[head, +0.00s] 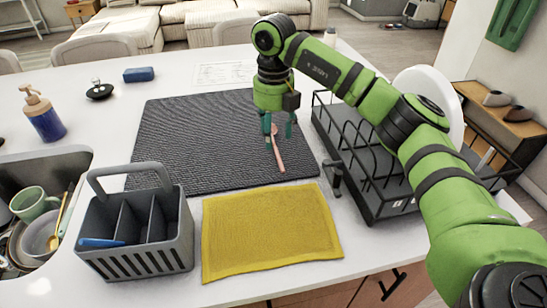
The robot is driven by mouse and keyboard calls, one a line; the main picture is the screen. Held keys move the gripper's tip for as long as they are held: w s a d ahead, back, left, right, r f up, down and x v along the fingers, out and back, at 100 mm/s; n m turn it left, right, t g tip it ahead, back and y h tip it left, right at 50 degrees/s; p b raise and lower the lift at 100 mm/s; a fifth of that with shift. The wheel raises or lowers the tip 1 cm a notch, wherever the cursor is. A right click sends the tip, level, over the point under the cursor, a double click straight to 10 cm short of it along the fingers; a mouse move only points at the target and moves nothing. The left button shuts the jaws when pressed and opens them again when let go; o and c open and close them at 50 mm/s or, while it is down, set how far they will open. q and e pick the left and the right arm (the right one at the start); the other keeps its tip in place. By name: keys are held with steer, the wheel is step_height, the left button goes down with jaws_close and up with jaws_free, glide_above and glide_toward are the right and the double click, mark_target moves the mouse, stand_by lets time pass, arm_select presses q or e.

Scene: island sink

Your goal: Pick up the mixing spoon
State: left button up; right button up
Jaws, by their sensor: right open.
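The mixing spoon (278,154) has a pinkish handle and lies on the dark grey ribbed mat (190,150), near its right side. My right gripper (278,130) points down over the upper end of the spoon. Its teal fingers are apart, one on each side of the spoon in the picture. The spoon's head is partly hidden by the fingers and I cannot tell whether they touch it. My left gripper is not in view.
A black dish rack (375,190) stands right of the mat. A yellow cloth (270,230) and a grey caddy (135,235) lie in front. The sink (75,158) with dishes is at left. A soap bottle (43,115), black stopper (99,92) and blue sponge (139,75) stand behind.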

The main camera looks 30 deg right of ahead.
mark_target(277, 158)
steer(key=f+p, duration=0.1)
steer(key=f, duration=0.3)
steer(key=d+f+p, duration=0.1)
steer(key=f, duration=0.1)
steer(key=shift+s+f+p, duration=0.1)
steer(key=shift+s+p, duration=0.1)
steer(key=shift+p, duration=0.1)
steer(key=shift+f, duration=0.5)
steer(key=shift+a, duration=0.1)
jaws_close()
